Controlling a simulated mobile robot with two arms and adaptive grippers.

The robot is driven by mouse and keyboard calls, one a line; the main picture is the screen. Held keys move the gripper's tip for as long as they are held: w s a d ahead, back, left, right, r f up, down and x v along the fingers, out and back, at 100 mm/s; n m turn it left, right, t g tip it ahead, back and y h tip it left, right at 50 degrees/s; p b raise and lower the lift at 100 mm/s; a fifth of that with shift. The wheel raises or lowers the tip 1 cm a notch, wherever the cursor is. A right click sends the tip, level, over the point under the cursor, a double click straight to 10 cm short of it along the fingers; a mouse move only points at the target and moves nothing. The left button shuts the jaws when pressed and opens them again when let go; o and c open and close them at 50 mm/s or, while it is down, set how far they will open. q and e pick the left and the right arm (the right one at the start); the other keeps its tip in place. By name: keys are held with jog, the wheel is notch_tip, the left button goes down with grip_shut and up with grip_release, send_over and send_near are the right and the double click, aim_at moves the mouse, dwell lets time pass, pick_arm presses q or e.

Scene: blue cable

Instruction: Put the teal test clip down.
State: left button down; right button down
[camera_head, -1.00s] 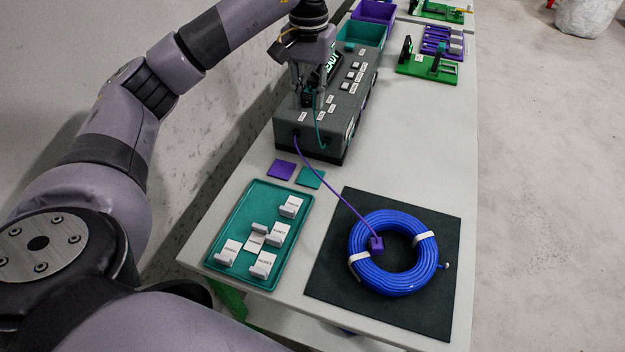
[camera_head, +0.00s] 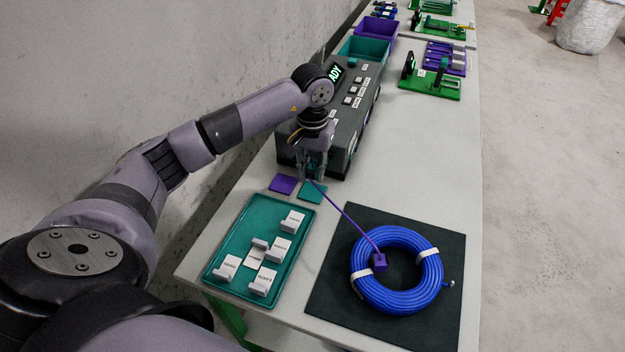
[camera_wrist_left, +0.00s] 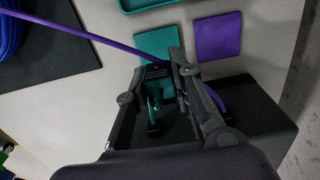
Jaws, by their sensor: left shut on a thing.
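My left gripper (camera_head: 314,174) is just behind the teal square pad (camera_head: 312,191), at the front end of the grey tester. In the left wrist view the gripper (camera_wrist_left: 165,75) is shut on the teal test clip (camera_wrist_left: 154,96), which is mostly hidden between the fingers. The teal pad (camera_wrist_left: 158,44) lies just beyond the fingertips there, and the purple pad (camera_wrist_left: 218,37) lies beside it. I cannot tell whether the clip touches anything below. My right gripper is not in view.
A purple lead (camera_head: 345,216) runs past the gripper to a purple clip (camera_head: 379,262) on the blue cable coil (camera_head: 398,302). The coil lies on a black mat (camera_head: 330,293). A teal tray (camera_head: 234,236) holds several white labelled pieces. The tester (camera_head: 353,128) stands behind.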

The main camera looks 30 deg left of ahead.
aim_at(312, 192)
pick_arm(q)
notch_tip(312, 192, down, 4)
jog(key=shift+f, duration=0.1)
jog(key=shift+f+b, duration=0.55)
jog(key=shift+f, duration=0.05)
jog(key=c, duration=1.8)
grip_release()
jog(key=shift+s+d, duration=0.1)
jog(key=shift+s, duration=0.05)
jog(key=shift+c, duration=0.2)
jog(key=o, duration=0.4)
jog(key=shift+f, duration=0.15)
